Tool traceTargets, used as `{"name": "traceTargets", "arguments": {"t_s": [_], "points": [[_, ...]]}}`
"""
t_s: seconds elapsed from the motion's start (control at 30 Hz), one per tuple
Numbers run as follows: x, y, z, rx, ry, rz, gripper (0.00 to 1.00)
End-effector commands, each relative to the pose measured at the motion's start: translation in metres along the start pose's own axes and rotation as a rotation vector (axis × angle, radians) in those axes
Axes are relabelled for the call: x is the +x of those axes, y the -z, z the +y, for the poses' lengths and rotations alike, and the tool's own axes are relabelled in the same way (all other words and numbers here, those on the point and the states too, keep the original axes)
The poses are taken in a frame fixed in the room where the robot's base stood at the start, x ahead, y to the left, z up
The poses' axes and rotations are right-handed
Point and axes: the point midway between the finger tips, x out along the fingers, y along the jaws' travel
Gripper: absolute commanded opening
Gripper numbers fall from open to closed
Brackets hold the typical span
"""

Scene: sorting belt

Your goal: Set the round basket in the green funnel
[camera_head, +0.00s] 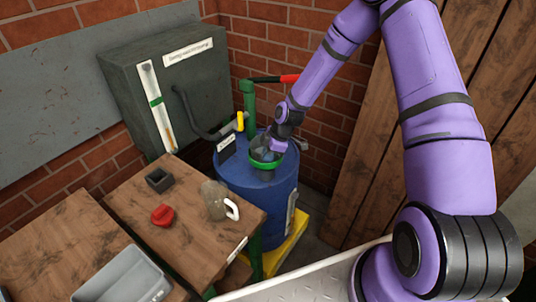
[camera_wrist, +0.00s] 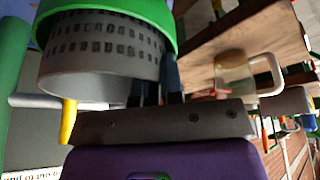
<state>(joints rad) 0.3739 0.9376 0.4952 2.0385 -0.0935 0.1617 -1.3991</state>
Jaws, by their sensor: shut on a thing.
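The round basket (camera_wrist: 105,50) is grey with rows of slots in its wall. It also shows in the head view (camera_head: 260,154), on top of the blue drum. The green funnel (camera_head: 265,167) is on the drum top, and its green rim (camera_wrist: 135,12) rings the slotted wall in the wrist view, which looks upside down. The basket's lower part is hidden by that rim; I cannot tell if it rests on the funnel. My gripper (camera_head: 274,148) is shut on the basket's wall; its fingers (camera_wrist: 163,88) lie at the wall's edge.
The blue drum (camera_head: 255,205) stands on a yellow base (camera_head: 285,250). A green pump pipe (camera_head: 248,105) with a red-ended handle rises behind. A wooden table to the left holds a jug (camera_head: 215,200), a red thing (camera_head: 163,215) and a dark box (camera_head: 159,180).

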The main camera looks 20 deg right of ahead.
Motion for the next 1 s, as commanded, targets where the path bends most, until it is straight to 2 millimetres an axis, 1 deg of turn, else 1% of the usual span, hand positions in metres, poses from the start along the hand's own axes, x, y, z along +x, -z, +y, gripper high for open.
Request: {"name": "traceTargets", "arguments": {"t_s": [0.2, 0.23, 0.33, 0.53, 0.63, 1.0], "points": [[0.0006, -0.0002, 0.0002, 0.000, -0.001, 0.000, 0.00], [0.0006, -0.0002, 0.0002, 0.000, -0.001, 0.000, 0.15], [0.0005, -0.0002, 0.0002, 0.000, -0.001, 0.000, 0.37], [0.0005, -0.0002, 0.0002, 0.000, 0.000, 0.000, 0.37], [0.0006, -0.0003, 0.0001, 0.000, 0.000, 0.000, 0.14], [-0.0017, 0.0006, 0.0004, 0.000, -0.001, 0.000, 0.14]]}}
